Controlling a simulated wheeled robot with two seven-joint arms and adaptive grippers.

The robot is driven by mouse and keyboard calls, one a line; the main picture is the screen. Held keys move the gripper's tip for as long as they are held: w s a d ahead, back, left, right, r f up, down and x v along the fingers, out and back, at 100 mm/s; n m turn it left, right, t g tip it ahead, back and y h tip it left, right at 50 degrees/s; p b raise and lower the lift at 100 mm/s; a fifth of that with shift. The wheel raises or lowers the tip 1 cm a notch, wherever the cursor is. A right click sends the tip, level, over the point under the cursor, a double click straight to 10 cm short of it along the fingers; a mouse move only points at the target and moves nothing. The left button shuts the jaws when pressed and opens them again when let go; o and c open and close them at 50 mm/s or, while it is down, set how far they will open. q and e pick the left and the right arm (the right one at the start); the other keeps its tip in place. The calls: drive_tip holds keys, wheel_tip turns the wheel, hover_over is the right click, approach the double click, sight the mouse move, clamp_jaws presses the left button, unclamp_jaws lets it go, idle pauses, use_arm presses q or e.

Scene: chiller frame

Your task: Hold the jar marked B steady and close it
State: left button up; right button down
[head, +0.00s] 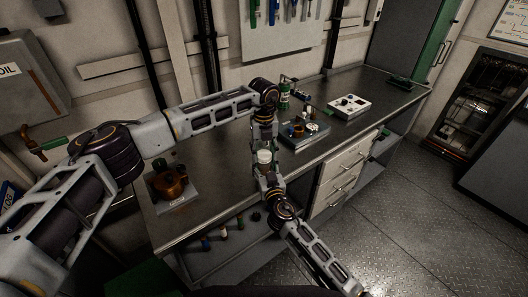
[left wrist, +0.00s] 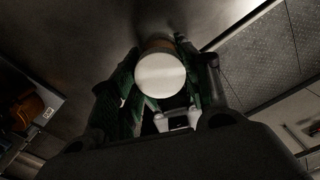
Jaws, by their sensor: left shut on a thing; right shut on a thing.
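The jar has a white round lid (head: 265,157) and is held above the front of the bench, between my two grippers. In the left wrist view the white lid (left wrist: 160,75) faces the camera, with a strip of brown jar (left wrist: 157,44) just beyond it. My left gripper (head: 265,144) reaches down from above and is shut on the lid. My right gripper (head: 266,172) comes up from below and is shut on the jar, mostly hiding its body. No letter B is legible, and I cannot tell whether the lid sits fully on the jar.
An amber vessel (head: 172,184) stands on a pale plate at the bench's left end. Several small bottles sit on the shelf below.

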use_arm(q)
drive_tip(key=m, duration=1.5)
drive_tip(key=shift+m, duration=0.4)
drive_tip(key=m, duration=0.5)
drive_tip(key=shift+a, duration=0.1)
drive_tip(key=o, duration=1.1)
drive_tip(key=shift+r, duration=2.2)
drive_tip(key=shift+f, duration=0.1)
drive_tip(key=shift+c, duration=0.2)
